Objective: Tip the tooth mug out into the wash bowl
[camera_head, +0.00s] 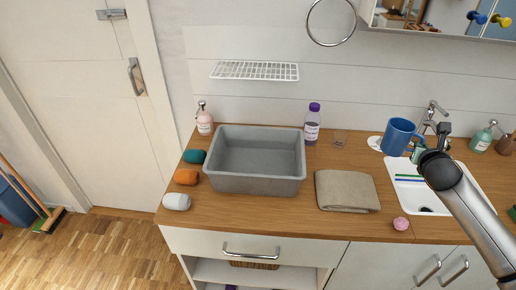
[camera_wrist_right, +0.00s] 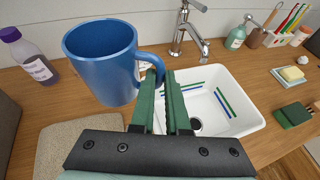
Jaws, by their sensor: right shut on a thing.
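The blue tooth mug (camera_head: 398,136) is in the air near the back of the counter, left of the tap, and looks about upright. In the wrist view the mug (camera_wrist_right: 102,68) shows its rim and handle; its bottom inside is hidden. My right gripper (camera_head: 418,150) is shut on the mug's handle, and its green fingers (camera_wrist_right: 164,95) show at the handle in the wrist view. The grey wash bowl (camera_head: 256,184) stands on the counter to the left, well apart from the mug, and looks empty. My left gripper is out of view.
A folded beige towel (camera_head: 346,190) lies between bowl and sink. The white sink (camera_head: 440,170) holds blue and green sticks. A pink item (camera_head: 401,223) lies in front. Rolled cloths and a pump bottle (camera_head: 204,122) flank the bowl's left.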

